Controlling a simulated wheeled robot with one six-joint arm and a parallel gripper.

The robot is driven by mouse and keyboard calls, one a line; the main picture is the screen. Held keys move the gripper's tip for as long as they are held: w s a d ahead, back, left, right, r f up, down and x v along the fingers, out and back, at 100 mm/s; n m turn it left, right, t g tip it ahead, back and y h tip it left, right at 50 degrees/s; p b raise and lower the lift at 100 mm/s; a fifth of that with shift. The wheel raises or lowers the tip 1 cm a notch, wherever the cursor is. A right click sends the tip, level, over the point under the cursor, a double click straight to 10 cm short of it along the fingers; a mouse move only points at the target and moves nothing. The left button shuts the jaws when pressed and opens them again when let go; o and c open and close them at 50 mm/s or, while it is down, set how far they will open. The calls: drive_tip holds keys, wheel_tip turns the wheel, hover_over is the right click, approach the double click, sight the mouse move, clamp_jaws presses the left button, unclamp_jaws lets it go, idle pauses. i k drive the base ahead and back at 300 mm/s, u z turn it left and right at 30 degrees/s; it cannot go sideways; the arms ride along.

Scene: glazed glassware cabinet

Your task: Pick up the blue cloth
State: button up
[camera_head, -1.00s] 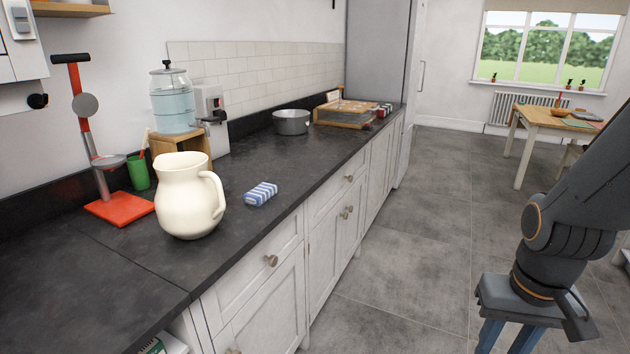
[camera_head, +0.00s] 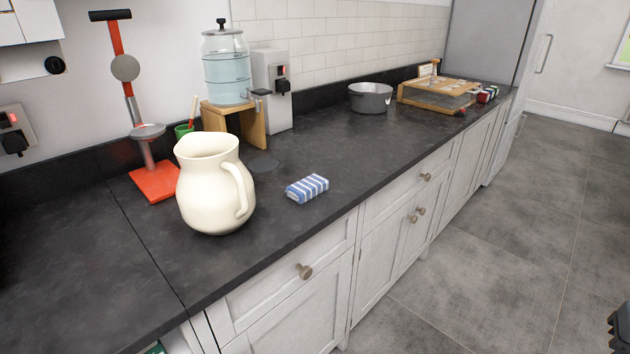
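The blue cloth (camera_head: 307,189) is a small folded, blue-and-white striped bundle. It lies on the dark countertop (camera_head: 330,222), near the front edge and just right of a cream jug. Nothing covers it or touches it. My gripper's fingers do not show. Only a small dark piece, which may be part of my arm, shows at the lower right edge, far from the cloth.
The cream jug (camera_head: 210,190) stands left of the cloth. Behind are a red-based stand (camera_head: 155,182), a glass dispenser (camera_head: 226,70) on a wooden stand, and a grey pot (camera_head: 370,97). A wooden box (camera_head: 438,95) sits farther right. The floor (camera_head: 480,270) is clear.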

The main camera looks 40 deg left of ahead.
sight(302, 191)
drive_tip(key=u, duration=0.5)
drive_tip(key=i, duration=0.7)
drive_tip(key=u, duration=0.7)
